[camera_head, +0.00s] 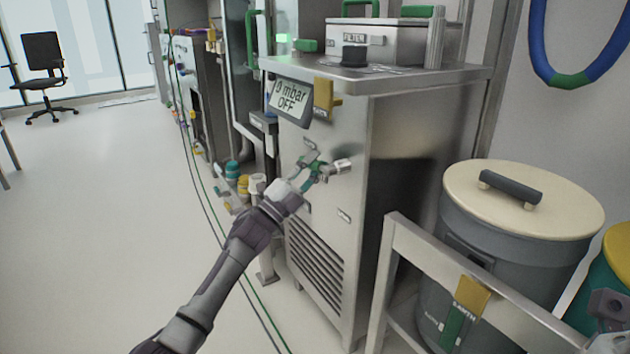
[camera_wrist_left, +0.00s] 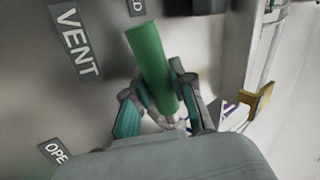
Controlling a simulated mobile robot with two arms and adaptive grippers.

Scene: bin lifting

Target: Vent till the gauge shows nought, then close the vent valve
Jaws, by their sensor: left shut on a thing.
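The gauge (camera_head: 290,101) on the steel cabinet's front reads "0 mbar" with "OFF" below it. My left gripper (camera_head: 312,172) is at the cabinet front below the gauge, beside a silver fitting (camera_head: 341,166). In the left wrist view its fingers (camera_wrist_left: 158,98) are shut on the green handle of the vent valve (camera_wrist_left: 147,55). The handle lies near a "VENT" label (camera_wrist_left: 76,42); a partly cut-off label starting "OPE" (camera_wrist_left: 55,152) is lower left. The valve's body is mostly hidden, and I cannot tell its setting.
A box marked "FILTER" (camera_head: 375,42) stands on the cabinet top. A grey drum (camera_head: 460,232) with a cream lid stands to the right, behind a metal rail (camera_head: 440,255). Green and dark hoses run along the floor at left.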

